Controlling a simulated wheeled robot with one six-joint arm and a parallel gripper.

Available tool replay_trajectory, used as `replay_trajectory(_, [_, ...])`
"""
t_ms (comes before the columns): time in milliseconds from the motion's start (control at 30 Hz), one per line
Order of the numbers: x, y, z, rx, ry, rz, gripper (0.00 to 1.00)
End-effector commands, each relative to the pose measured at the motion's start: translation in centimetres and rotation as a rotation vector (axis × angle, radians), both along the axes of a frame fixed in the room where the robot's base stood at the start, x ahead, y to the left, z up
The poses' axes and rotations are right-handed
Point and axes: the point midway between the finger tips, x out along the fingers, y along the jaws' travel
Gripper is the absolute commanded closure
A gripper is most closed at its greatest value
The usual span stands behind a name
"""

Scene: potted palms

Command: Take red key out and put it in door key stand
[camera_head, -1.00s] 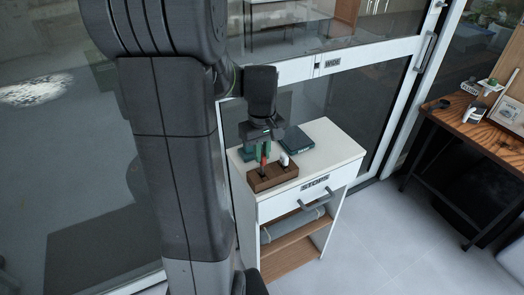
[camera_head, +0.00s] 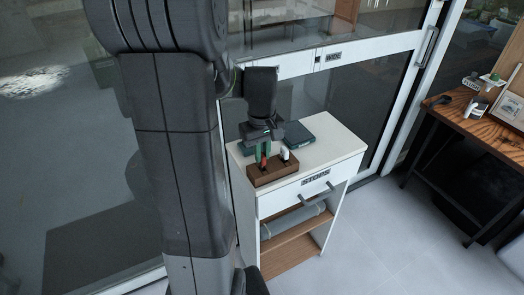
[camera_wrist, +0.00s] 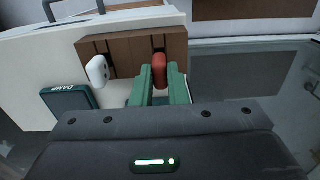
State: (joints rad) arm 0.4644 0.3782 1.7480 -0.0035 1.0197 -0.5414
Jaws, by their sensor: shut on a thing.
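The red key (camera_wrist: 159,70) stands upright at the brown wooden key stand (camera_wrist: 128,55), between the green fingers of my gripper (camera_wrist: 160,88). My gripper is shut on it. In the head view the red key (camera_head: 264,160) shows at the left part of the key stand (camera_head: 272,176), below my gripper (camera_head: 261,150). Whether the key's lower end is still in a slot is hidden. A white key (camera_wrist: 98,70) stands in the same stand, to the left of the red one in the wrist view; it also shows in the head view (camera_head: 285,153).
The stand rests on a white cabinet (camera_head: 335,152) with a drawer labelled STOPS. A dark green box (camera_head: 298,135) lies behind the stand. A glass door is behind the cabinet. A wooden table (camera_head: 485,124) stands at the right, with open floor between.

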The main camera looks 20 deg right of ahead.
Motion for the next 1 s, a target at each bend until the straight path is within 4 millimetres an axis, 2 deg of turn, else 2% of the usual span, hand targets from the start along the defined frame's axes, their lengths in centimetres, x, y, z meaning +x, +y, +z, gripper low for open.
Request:
replay_trajectory(367, [0.0, 0.0, -1.0, 0.000, 0.000, 0.000, 1.00])
replay_trajectory(400, [0.0, 0.0, -1.0, 0.000, 0.000, 0.000, 0.84])
replay_trajectory(533, [0.0, 0.0, -1.0, 0.000, -0.001, 0.000, 0.61])
replay_trajectory(867, [0.0, 0.0, -0.7, -0.001, -0.001, 0.000, 0.61])
replay_trajectory(1000, [0.1, -0.1, 1.0, -0.003, -0.005, 0.000, 0.61])
